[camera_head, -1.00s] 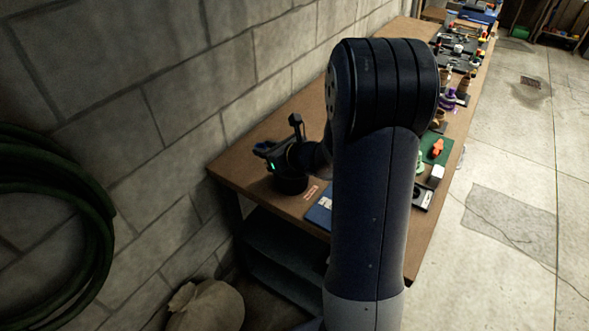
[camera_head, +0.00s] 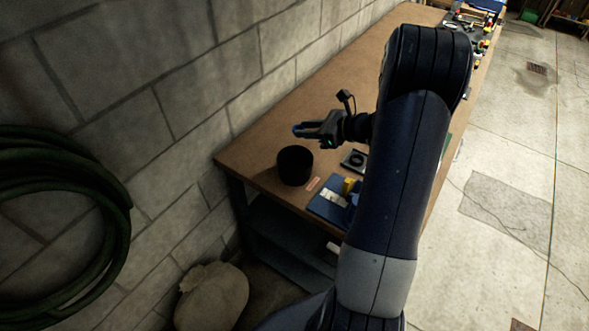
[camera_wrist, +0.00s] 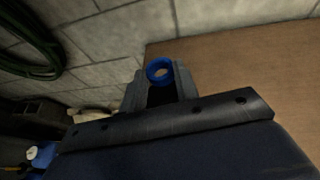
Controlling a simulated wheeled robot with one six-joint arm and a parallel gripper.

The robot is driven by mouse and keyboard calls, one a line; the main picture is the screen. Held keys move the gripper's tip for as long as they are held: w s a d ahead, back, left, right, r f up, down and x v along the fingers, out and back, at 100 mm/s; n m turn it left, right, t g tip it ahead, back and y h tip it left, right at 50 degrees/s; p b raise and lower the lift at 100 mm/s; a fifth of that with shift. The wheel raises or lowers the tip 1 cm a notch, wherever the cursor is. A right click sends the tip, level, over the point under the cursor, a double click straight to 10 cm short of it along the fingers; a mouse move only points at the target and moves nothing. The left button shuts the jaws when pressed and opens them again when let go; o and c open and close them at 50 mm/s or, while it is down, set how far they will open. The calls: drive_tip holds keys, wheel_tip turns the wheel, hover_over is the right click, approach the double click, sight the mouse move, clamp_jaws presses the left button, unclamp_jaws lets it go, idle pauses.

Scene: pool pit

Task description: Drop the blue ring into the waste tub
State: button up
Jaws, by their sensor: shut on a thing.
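The blue ring (camera_wrist: 152,67) is pinched between the fingertips of my gripper (camera_wrist: 158,74) in the wrist view, its hole facing the camera. In the head view my gripper (camera_head: 303,130) is shut and points left over the workbench, with a small bluish bit at its tips. A black round tub (camera_head: 294,171), which looks like the waste tub, stands upright on the bench near its close left corner. My gripper shows just above and beyond the tub in the picture, apart from it. The tub's inside is too dark to make out.
The brown workbench (camera_head: 262,124) runs along a block wall (camera_head: 140,80). A blue tray (camera_head: 322,208) with a yellow thing and a dark square part (camera_head: 354,160) lie right of the tub. My arm hides much of the bench's right side. The bench beyond my gripper looks clear.

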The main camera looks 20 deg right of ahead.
wheel_tip(320, 180, down, 4)
drive_tip(key=shift+f+b, duration=0.15)
drive_tip(key=shift+b, duration=1)
drive_tip(key=o, duration=1)
drive_tip(key=b+v, duration=0.2)
drive_tip(key=v, duration=0.8)
drive_tip(key=shift+s+d, duration=0.2)
drive_tip(key=shift+s, duration=0.1)
